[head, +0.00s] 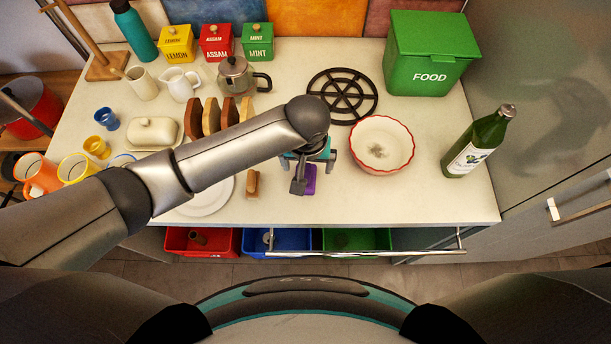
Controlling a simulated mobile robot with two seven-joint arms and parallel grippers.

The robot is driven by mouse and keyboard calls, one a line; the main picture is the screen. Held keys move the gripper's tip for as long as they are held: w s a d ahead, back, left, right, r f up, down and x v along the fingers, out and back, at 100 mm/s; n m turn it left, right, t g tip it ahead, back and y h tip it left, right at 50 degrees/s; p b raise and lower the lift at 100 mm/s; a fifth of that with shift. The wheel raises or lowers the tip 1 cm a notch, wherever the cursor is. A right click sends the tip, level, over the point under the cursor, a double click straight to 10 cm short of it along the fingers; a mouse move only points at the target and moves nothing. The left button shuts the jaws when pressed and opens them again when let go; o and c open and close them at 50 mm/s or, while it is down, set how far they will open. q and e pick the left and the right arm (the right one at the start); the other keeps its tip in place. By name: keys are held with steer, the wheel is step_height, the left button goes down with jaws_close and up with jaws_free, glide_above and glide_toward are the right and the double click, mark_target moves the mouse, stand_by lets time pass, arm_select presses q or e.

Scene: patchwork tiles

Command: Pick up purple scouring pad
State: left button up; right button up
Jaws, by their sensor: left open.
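The purple scouring pad (309,181) lies on the pale counter near its front edge, partly hidden by my left gripper. My left gripper (303,187) comes down over the pad from the left arm and is open. It is right over or beside the pad; I cannot tell whether the fingers touch it. My right gripper is not in view.
A red-rimmed bowl (382,145) stands close on the right, and a black trivet (343,95) lies behind. A small wooden brush (253,184) and a white plate (208,199) are on the left. An open drawer (365,252) with colored bins is below.

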mark_target(305, 173)
arm_select(q)
steer(key=shift+w+a+f, duration=0.1)
steer(key=shift+w+f, duration=0.05)
steer(key=shift+f, duration=1.3)
steer(key=shift+w+a+f, duration=0.1)
steer(key=shift+w+f, duration=0.05)
steer(key=shift+f, duration=1.3)
steer(key=c, duration=1.4)
